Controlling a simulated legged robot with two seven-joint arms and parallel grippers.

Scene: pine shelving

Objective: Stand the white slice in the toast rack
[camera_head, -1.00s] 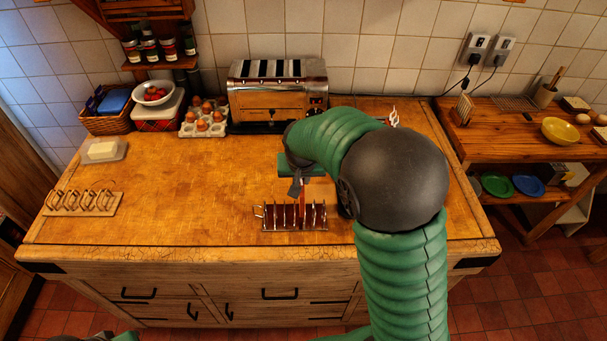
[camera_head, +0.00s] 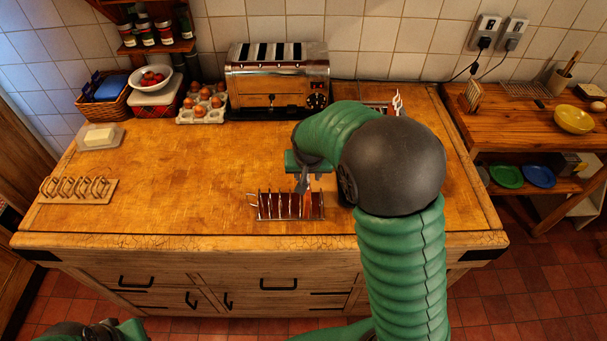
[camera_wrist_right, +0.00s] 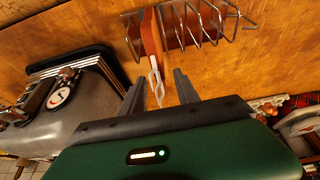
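The toast rack (camera_head: 287,216), with thin metal bars on a reddish base, stands near the worktop's front edge. It shows at the top of the right wrist view (camera_wrist_right: 190,22). My right gripper (camera_head: 301,183) points down just above its right half. In the wrist view its two grey fingers (camera_wrist_right: 159,76) are apart. A narrow orange-red strip (camera_wrist_right: 147,38) with a white, forked-looking end lies between and beyond them, next to the rack's bars. I cannot tell whether this is the slice edge-on. No broad white slice face shows. My left gripper is not clearly visible.
A chrome toaster (camera_head: 277,84) stands at the back. Eggs in a tray (camera_head: 203,116), a basket (camera_head: 105,104) and a butter dish (camera_head: 99,138) are back left. The worktop's middle is clear.

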